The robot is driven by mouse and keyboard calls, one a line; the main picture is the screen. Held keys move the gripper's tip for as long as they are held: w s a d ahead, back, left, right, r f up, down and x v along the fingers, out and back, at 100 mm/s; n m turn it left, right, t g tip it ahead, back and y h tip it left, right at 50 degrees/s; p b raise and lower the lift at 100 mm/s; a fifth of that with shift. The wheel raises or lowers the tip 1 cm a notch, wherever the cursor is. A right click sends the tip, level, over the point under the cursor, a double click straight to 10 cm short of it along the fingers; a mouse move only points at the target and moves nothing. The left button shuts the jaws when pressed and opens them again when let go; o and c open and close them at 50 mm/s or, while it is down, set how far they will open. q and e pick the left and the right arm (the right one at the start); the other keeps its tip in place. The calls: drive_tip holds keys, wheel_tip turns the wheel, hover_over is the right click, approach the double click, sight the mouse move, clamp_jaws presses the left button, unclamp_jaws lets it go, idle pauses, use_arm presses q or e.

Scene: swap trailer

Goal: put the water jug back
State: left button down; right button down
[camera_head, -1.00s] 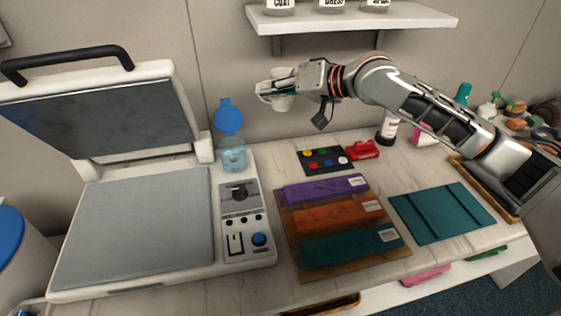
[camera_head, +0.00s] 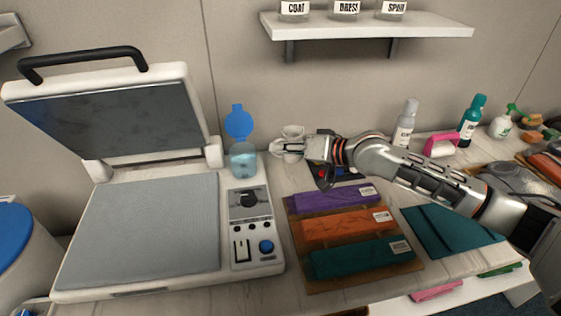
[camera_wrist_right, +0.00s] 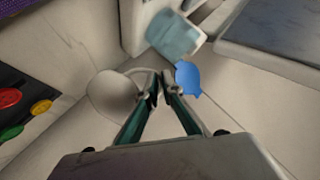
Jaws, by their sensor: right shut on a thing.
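The white water jug (camera_head: 293,132) is in my right gripper (camera_head: 277,148), at the back of the counter, just right of the heat press's water tank. In the right wrist view the jug (camera_wrist_right: 108,95) shows beside the fingers, with its handle between the fingertips of my right gripper (camera_wrist_right: 161,78). The gripper hides part of the jug in the head view, so I cannot tell whether its base touches the counter. The clear tank (camera_head: 243,162) holds bluish water and its blue lid (camera_head: 239,122) stands open. My left gripper is not in view.
The open heat press (camera_head: 150,230) fills the left. A wooden board (camera_head: 293,240) with folded purple, orange and teal cloths lies in front of my right arm. Bottles (camera_head: 405,125) stand at the back right. A shelf (camera_head: 370,27) hangs above. A dark palette lies partly under my arm.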

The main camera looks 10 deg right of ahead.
drive_tip(key=shift+f, duration=2.1)
drive_tip(key=shift+f, duration=0.1)
drive_tip(key=shift+f+b, duration=0.15)
drive_tip(key=shift+b, duration=0.15)
drive_tip(key=c, duration=2.2)
unclamp_jaws()
drive_tip(key=shift+r, duration=0.25)
drive_tip(key=v, duration=1.2)
